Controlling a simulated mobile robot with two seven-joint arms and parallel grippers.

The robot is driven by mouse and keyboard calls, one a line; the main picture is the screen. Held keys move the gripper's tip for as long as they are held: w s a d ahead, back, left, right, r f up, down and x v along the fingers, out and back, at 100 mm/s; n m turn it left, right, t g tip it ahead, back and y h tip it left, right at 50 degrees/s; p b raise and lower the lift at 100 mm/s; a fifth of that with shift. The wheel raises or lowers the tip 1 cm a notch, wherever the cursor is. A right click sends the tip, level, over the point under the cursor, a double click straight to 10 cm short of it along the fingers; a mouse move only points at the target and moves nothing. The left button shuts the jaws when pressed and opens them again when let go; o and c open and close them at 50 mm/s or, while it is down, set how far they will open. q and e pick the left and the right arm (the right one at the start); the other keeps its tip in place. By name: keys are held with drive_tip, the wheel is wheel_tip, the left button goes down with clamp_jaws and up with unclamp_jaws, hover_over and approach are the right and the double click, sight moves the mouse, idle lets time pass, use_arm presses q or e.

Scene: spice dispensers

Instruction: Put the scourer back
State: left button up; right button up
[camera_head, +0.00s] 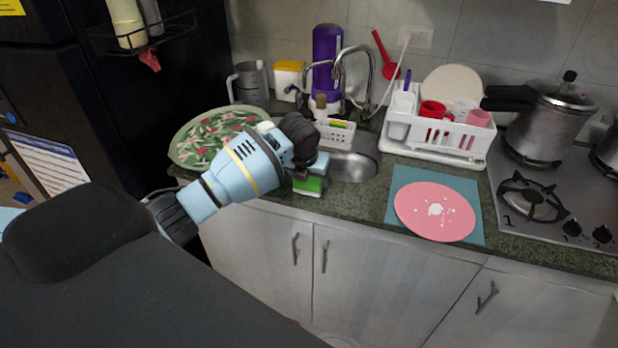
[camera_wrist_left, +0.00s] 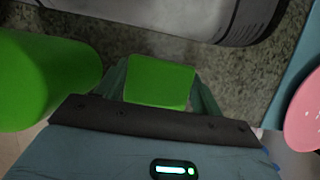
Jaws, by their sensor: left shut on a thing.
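My left gripper (camera_head: 306,168) reaches over the counter's front edge, just in front of the sink. It is shut on a green block, seemingly the scourer (camera_wrist_left: 160,82), which sits between the two fingers in the left wrist view. In the head view, a green block (camera_head: 312,186) shows at the gripper's lower end, partly hidden by it. A larger rounded green thing (camera_wrist_left: 42,82) stands left of the fingers in the wrist view; I cannot tell what it is. A small white slotted caddy (camera_head: 338,138) stands behind the gripper by the sink's left rim. My right gripper is not in view.
The steel sink (camera_head: 358,165) lies right of the gripper. A floral green tray (camera_head: 190,150) is at the left, a white dish rack (camera_head: 450,143) behind right. A pink plate (camera_head: 418,208) lies on a teal mat. A purple bottle (camera_head: 327,50) stands behind the caddy.

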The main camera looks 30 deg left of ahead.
use_arm(q)
drive_tip(key=shift+f, duration=0.15)
drive_tip(key=o, duration=0.9)
drive_tip(key=shift+f, duration=0.1)
drive_tip(key=shift+o, duration=0.2)
drive_tip(key=v, duration=1.2)
drive_tip(key=shift+s, duration=0.1)
